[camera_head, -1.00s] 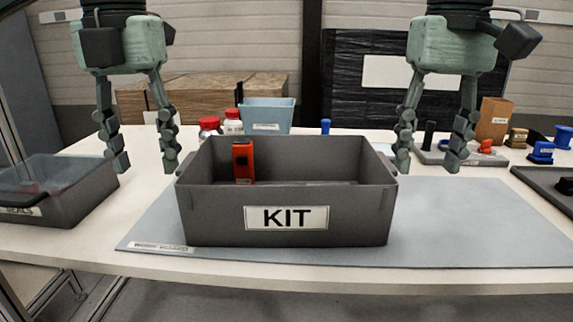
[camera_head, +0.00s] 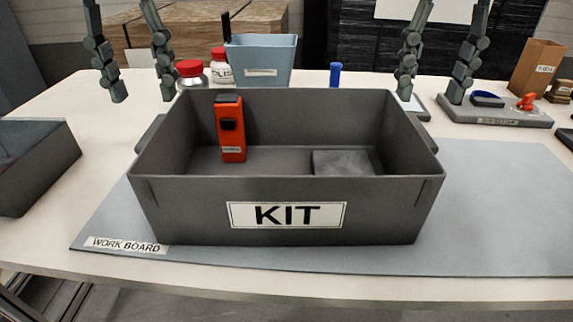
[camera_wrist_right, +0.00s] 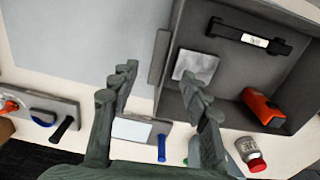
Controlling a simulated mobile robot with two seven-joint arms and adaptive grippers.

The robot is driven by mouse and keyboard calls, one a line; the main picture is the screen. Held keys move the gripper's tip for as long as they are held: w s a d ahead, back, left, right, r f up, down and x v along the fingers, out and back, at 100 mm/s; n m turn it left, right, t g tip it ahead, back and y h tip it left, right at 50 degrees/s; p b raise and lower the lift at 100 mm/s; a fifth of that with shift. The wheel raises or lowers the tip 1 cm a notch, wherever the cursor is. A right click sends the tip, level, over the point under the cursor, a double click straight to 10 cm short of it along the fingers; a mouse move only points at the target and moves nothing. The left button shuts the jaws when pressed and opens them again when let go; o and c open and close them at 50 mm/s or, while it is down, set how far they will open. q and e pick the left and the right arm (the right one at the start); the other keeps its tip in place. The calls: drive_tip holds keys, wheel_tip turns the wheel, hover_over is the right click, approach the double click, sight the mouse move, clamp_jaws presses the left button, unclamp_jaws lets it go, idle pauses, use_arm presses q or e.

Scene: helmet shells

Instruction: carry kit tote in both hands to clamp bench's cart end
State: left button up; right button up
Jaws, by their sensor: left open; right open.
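The kit tote (camera_head: 185,215) is a grey open box with a KIT label. It sits upright on the grey work board (camera_head: 500,215) and has side handles. An orange device (camera_head: 231,130) and a grey pad (camera_head: 342,162) lie inside; the right wrist view also shows a black bar (camera_wrist_right: 228,32) in it. My left gripper (camera_head: 143,93) is open and empty, by the tote's far left corner. My right gripper (camera_head: 430,95) is open and empty by the far right corner; in the right wrist view (camera_wrist_right: 158,88) its fingers are spread near the tote's handle. I cannot identify the clamp bench.
Red-capped bottles (camera_head: 190,73) and a blue bin (camera_head: 262,60) stand behind the tote. Another grey tote (camera_head: 45,170) is at the left. A grey tray (camera_head: 500,115) with small parts and a cardboard box (camera_head: 538,68) are at the right. The work board right of the tote is clear.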

sight(153, 123)
use_arm(q)
wheel_tip(153, 123, down, 7)
drive_tip(key=shift+w+r, duration=0.1)
drive_tip(key=shift+r, duration=0.1)
use_arm(e)
wheel_tip(153, 123, down, 7)
drive_tip(key=shift+r, duration=0.2)
use_arm(q)
drive_tip(key=shift+c, duration=0.3)
use_arm(e)
drive_tip(key=shift+c, duration=0.3)
use_arm(q)
clamp_jaws()
use_arm(e)
clamp_jaws()
use_arm(q)
drive_tip(key=shift+r, duration=0.1)
use_arm(e)
drive_tip(key=shift+r, duration=0.1)
